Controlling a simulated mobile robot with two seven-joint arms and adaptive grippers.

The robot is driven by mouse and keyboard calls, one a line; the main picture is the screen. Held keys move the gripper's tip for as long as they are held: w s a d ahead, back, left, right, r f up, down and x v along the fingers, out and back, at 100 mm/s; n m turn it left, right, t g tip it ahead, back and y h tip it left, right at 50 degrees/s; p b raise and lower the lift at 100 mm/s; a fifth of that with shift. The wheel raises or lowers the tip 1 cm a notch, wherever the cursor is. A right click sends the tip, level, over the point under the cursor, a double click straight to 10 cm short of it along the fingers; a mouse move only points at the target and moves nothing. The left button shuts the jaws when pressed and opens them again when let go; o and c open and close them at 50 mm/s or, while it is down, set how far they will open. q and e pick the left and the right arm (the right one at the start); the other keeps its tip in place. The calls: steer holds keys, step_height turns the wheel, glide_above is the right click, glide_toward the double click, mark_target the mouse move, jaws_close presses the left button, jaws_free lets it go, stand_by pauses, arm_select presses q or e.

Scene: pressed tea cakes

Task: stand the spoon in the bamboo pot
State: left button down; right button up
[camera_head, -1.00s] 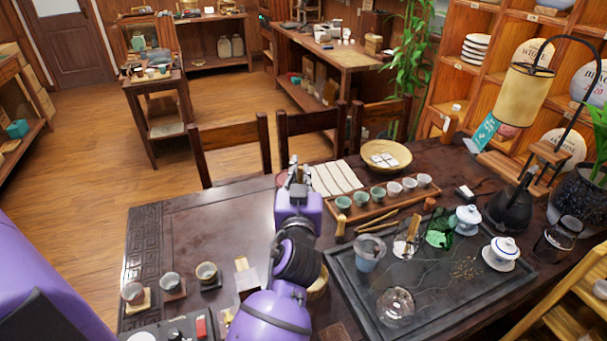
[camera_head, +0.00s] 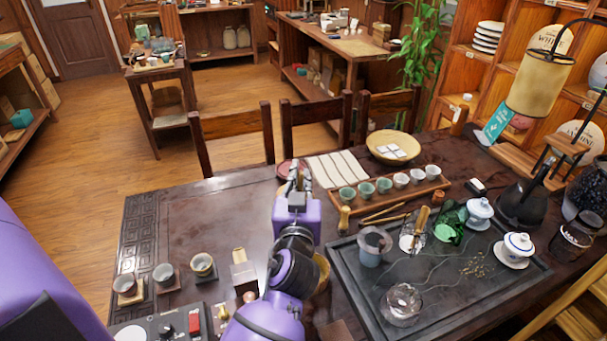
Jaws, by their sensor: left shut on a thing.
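My left gripper (camera_head: 297,180) is above the middle of the dark table, seen from behind, left of the row of small cups. Its fingers are close together on a thin thing, likely the spoon; my gripper hides most of it, and its shape and tilt cannot be told. A round tan thing (camera_head: 322,273), perhaps the bamboo pot, stands on the table right beside my left wrist and is mostly hidden behind it. Its opening cannot be seen. My right gripper is not in view.
A dark tea tray (camera_head: 365,318) with glassware and lidded cups fills the right. A wooden cup stand (camera_head: 400,198), a pale mat (camera_head: 340,168) and a woven bowl (camera_head: 393,147) lie behind. Several small cups (camera_head: 164,276) stand at front left. The table's left middle is clear.

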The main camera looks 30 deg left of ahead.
arm_select(q)
steer(key=shift+f+b, duration=1.15)
steer(key=shift+f, duration=0.8)
steer(key=shift+f+b, duration=0.75)
steer(key=shift+f, duration=0.2)
steer(key=shift+f+b, duration=0.65)
steer(key=shift+f, duration=0.25)
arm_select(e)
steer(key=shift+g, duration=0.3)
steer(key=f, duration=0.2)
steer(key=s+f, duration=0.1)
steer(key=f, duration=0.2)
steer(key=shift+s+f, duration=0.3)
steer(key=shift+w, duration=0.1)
arm_select(q)
steer(key=c, duration=1.8)
jaws_free()
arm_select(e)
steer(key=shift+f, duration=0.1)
arm_select(q)
steer(key=shift+o, duration=0.2)
step_height(320, 180, up, 10)
steer(key=shift+r, duration=0.1)
